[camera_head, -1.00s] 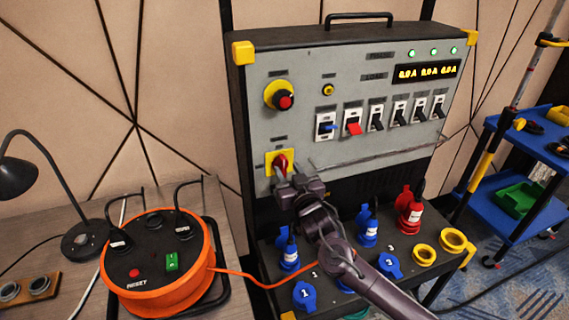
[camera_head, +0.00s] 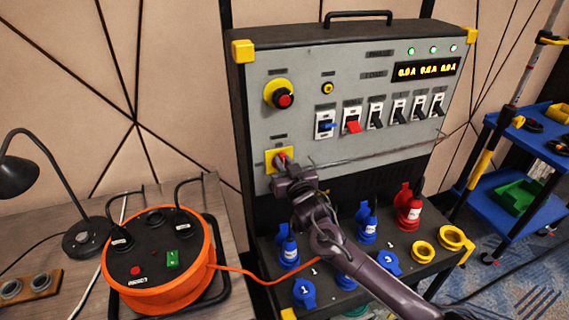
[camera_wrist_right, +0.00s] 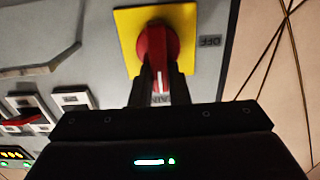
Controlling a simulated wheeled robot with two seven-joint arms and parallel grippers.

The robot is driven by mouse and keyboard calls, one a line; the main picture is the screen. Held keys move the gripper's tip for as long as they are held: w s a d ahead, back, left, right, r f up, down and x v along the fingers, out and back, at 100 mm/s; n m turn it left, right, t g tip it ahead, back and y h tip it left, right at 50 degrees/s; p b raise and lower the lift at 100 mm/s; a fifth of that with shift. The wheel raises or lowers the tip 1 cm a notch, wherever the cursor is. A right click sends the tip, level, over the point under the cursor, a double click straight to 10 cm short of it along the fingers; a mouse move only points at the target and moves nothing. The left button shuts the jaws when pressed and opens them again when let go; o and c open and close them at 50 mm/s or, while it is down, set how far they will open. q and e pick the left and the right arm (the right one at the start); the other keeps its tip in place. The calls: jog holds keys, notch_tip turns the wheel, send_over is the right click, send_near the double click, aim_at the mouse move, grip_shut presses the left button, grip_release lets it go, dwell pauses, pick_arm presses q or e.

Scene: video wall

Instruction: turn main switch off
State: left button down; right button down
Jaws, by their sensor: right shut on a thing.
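The main switch is a red rotary handle (camera_head: 282,158) on a yellow plate (camera_head: 272,163), at the lower left of the grey panel. In the right wrist view the red handle (camera_wrist_right: 152,52) stands on its yellow plate (camera_wrist_right: 186,20), with the label OFF beside the plate. My right gripper (camera_head: 284,168) is at the switch, and its fingers (camera_wrist_right: 160,85) are closed on the lower end of the handle in the wrist view. The fingers hide part of the handle and partly cover another label. My left gripper is not in view.
A row of breakers (camera_head: 376,115) and a red emergency button (camera_head: 284,100) are on the same panel. Blue and red plugs (camera_head: 367,228) stand on the ledge below, under my right arm. An orange cable reel (camera_head: 158,262) is at the left.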

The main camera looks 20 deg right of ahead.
aim_at(273, 164)
jog(key=shift+a+f+n+p, duration=0.1)
jog(key=shift+a+f+n, duration=0.25)
jog(key=shift+n, duration=2.6)
jog(key=shift+a+f+n+p, duration=0.1)
jog(key=shift+a+f+n, duration=0.25)
jog(key=shift+n, duration=2.65)
jog(key=shift+a+f+n+p, duration=0.1)
jog(key=shift+a+f+n, duration=0.25)
jog(key=shift+n, duration=2.6)
jog(key=c, duration=1.5)
grip_release()
jog(key=shift+o, duration=0.6)
jog(key=shift+a+f, duration=0.1)
